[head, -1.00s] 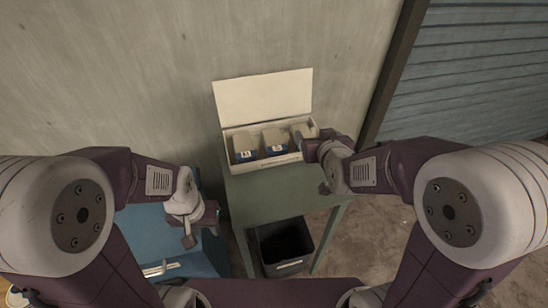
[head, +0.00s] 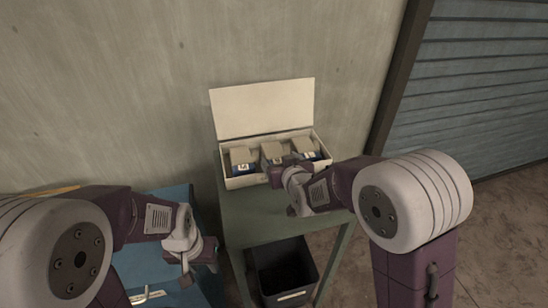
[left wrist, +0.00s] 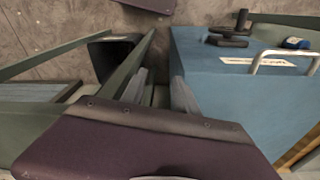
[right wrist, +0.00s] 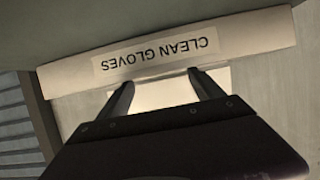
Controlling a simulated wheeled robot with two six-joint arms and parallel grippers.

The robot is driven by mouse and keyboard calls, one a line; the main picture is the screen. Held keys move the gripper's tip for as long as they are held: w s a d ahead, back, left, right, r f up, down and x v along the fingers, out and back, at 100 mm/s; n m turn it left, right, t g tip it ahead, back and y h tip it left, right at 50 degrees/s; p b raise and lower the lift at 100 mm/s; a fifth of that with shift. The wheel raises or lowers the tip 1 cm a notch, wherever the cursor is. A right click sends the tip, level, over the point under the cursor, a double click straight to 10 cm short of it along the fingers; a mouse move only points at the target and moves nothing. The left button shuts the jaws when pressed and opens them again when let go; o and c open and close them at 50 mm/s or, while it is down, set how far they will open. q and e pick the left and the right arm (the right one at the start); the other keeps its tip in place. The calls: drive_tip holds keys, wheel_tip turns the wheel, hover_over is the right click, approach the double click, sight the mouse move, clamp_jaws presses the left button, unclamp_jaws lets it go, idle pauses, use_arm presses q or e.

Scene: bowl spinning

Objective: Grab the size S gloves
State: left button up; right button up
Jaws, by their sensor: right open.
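An open white box (head: 250,181) stands on the green table with its lid raised against the wall. Inside are three glove packs side by side: left (head: 240,158), middle (head: 272,151) and right (head: 305,148). Each has a blue lower part with a small white label; I cannot read the sizes. My right gripper (right wrist: 164,84) is open and empty, close to the box's front; in the head view it covers the lower part of the middle pack. The right wrist view shows an upside-down "CLEAN GLOVES" label (right wrist: 157,55). My left gripper (left wrist: 159,74) is open and empty, low beside the blue cabinet.
The green table (head: 255,218) has free room in front of the box. A black bin (head: 283,272) stands beneath it. A blue cabinet (left wrist: 240,95) with a metal handle stands to the left of the table in the head view. The wall is close behind the box.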

sight(276, 157)
drive_tip(key=x, duration=0.5)
drive_tip(key=shift+f, duration=0.3)
drive_tip(key=shift+s+r, duration=0.1)
drive_tip(key=shift+c, duration=0.9)
drive_tip(key=c, duration=1.3)
